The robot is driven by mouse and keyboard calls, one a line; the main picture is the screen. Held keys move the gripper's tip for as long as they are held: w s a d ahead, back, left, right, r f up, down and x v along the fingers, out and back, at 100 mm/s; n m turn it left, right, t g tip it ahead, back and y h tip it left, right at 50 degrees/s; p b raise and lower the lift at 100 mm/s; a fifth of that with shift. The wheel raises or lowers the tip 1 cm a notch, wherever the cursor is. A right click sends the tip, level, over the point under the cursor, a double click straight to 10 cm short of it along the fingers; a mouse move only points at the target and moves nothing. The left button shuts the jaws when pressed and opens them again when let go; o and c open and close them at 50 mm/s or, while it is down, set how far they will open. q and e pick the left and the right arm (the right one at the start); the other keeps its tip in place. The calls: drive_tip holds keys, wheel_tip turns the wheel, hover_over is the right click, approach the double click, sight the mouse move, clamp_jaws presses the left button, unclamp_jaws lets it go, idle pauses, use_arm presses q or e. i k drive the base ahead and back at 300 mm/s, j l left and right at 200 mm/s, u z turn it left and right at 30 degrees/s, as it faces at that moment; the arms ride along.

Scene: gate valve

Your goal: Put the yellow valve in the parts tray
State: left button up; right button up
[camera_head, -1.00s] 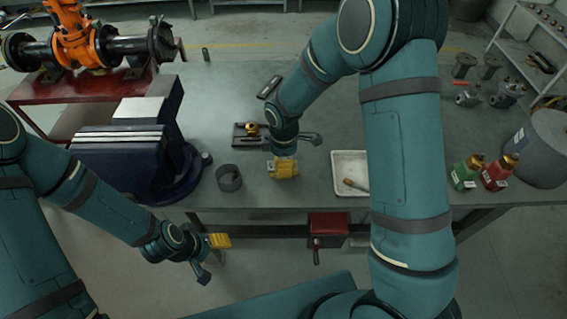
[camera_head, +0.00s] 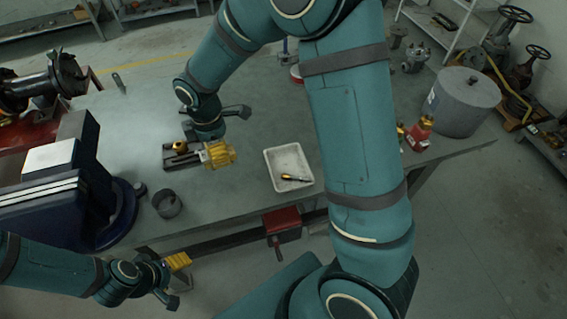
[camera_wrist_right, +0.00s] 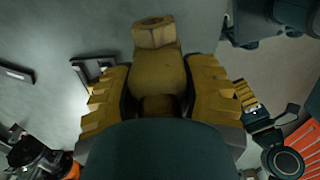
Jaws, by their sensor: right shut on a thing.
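The yellow valve (camera_wrist_right: 158,72) shows close up in the right wrist view, a tan-yellow body with a hexagonal end pointing away. My right gripper (camera_wrist_right: 158,85) is shut on it, with a ridged yellow finger on each side. In the head view the right gripper (camera_head: 215,154) is beside a dark fixture (camera_head: 180,161), where a small brass part (camera_head: 180,147) shows; the rest of the valve is hidden. The white parts tray (camera_head: 284,160) lies to the right and holds a screwdriver (camera_head: 292,178). My left gripper (camera_head: 178,262) hangs at lower left, its opening unclear.
A blue vise (camera_head: 60,195) and a dark ring (camera_head: 167,203) stand left on the bench. A red bottle (camera_head: 418,133) and a grey cylinder (camera_head: 463,100) are at the right. A red box (camera_head: 282,222) is at the front edge. Bench between gripper and tray is clear.

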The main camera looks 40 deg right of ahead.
sight(285, 162)
drive_tip(key=l+u, duration=0.2)
drive_tip(key=l, duration=0.35)
drive_tip(key=k+l+u, duration=0.15)
drive_tip(key=l, duration=0.35)
drive_tip(key=l+u, duration=0.2)
drive_tip(key=l, duration=0.35)
